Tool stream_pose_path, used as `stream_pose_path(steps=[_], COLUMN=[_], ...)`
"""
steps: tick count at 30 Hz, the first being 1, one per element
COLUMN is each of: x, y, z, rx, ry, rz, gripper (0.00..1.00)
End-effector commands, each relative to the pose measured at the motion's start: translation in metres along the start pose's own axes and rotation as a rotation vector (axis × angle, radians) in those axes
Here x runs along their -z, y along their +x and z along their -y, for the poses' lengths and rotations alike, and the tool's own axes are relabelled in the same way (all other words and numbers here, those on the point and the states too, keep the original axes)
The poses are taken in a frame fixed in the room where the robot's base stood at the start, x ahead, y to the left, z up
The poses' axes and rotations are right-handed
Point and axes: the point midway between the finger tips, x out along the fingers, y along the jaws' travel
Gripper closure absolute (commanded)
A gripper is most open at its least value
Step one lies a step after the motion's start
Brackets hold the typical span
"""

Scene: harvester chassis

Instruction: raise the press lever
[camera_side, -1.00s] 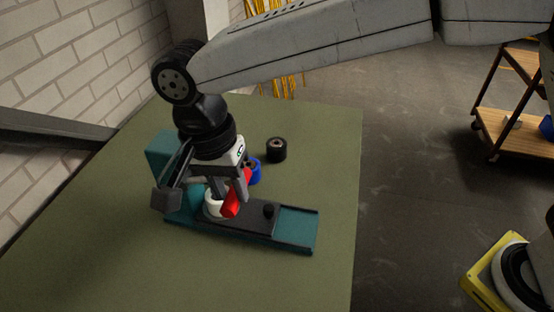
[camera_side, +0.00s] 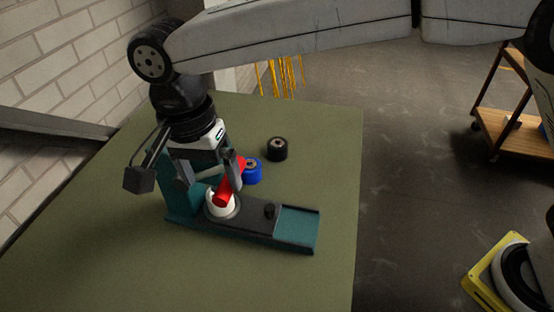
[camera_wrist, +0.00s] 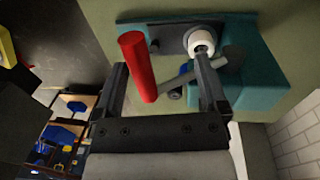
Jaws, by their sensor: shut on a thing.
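The press lever has a red cylindrical handle (camera_side: 223,192), which also shows in the wrist view (camera_wrist: 137,62) beside the left finger. A grey bar (camera_wrist: 180,80) runs from the handle toward the press. The teal press (camera_side: 298,228) stands on the green table, and its teal body also shows in the wrist view (camera_wrist: 262,75). A white cylindrical part (camera_side: 219,208) is on the press below the handle. The exact contact is partly hidden.
A blue ring-like part (camera_side: 252,175) and a black one (camera_side: 277,149) stand on the table behind the press. A black knob (camera_side: 269,210) rises from the dark slide. The table (camera_side: 325,150) is clear to the right. A brick wall (camera_side: 50,60) bounds the left.

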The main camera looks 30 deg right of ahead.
Motion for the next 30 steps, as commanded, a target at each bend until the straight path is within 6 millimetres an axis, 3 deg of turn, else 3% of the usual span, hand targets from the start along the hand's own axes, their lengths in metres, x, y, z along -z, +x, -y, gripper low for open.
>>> stream_pose_path(steps=[17,30], x=[0.000,0.000], y=[-0.006,-0.054], z=[0.001,0.000], rx=[0.009,0.004], ry=[0.000,0.000], rz=[0.001,0.000], gripper=[0.31,0.31])
